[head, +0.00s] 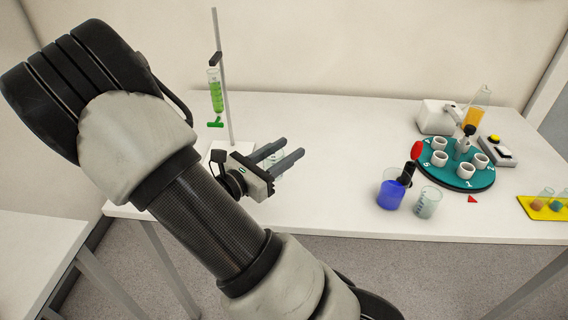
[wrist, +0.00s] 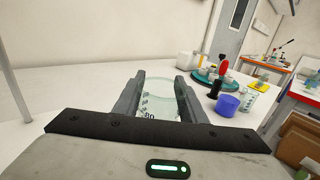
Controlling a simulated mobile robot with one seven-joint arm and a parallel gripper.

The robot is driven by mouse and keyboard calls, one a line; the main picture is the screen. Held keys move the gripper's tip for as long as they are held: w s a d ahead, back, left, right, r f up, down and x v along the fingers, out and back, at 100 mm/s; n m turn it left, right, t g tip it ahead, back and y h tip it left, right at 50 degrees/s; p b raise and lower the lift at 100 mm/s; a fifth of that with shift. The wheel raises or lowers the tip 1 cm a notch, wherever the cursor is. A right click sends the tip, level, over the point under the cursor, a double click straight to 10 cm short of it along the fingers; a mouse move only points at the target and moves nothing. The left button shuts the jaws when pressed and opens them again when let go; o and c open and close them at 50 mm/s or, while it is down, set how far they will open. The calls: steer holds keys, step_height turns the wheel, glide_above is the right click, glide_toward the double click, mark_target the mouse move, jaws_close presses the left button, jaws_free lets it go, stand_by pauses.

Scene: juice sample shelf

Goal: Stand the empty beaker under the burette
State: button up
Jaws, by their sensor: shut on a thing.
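The burette (head: 215,95) holds green liquid and hangs upright on a stand, with a green tap at its lower end. The stand's white base (head: 216,150) is partly hidden by my arm. My gripper (head: 295,151) is to the right of the stand, its fingers pointing away to the right. It is shut on a clear, empty-looking beaker (wrist: 158,98), which shows graduation marks between the fingers in the wrist view. In the head view the beaker (head: 275,163) is mostly hidden behind the fingers. I cannot tell whether it touches the table.
A beaker of blue liquid (head: 391,194) and a clear beaker (head: 428,202) stand near the front edge. A teal turntable (head: 463,179) with white cups, a white device (head: 436,118) and a yellow tray (head: 545,209) are at the right. The table (head: 335,130) is clear in the middle.

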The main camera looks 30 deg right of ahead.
mark_target(230, 127)
steer(key=w+a+f+n+t+y+b, duration=0.1)
steer(key=w+a+t+b, duration=0.1)
steer(key=a, duration=0.4)
steer(key=w+a+f+n+t+y+b, duration=0.1)
steer(key=w+a+n+t+b, duration=0.1)
steer(key=w+a+t+b, duration=0.1)
steer(key=w+a+f+n+t+y+b, duration=0.1)
steer(key=a+b, duration=0.4)
steer(key=a, duration=0.5)
steer(key=shift+w+f+n+t+y+b, duration=0.15)
steer(key=shift+w+n+t+y, duration=0.2)
steer(key=shift+w, duration=0.35)
steer(key=shift+w+f+n+t+y+b, duration=0.15)
steer(key=shift+w+n+t+y, duration=0.15)
steer(key=shift+w, duration=0.4)
steer(key=shift+w+d+r, duration=0.1)
steer(key=shift+w+d, duration=0.05)
steer(key=shift+w, duration=0.2)
steer(key=b+x, duration=0.3)
steer(key=x, duration=1.3)
steer(key=shift+w+r, duration=0.1)
steer(key=shift+w+d, duration=0.35)
steer(key=shift+s+a+f+b, duration=0.1)
steer(key=shift+f+b, duration=0.7)
steer(key=shift+f, duration=0.9)
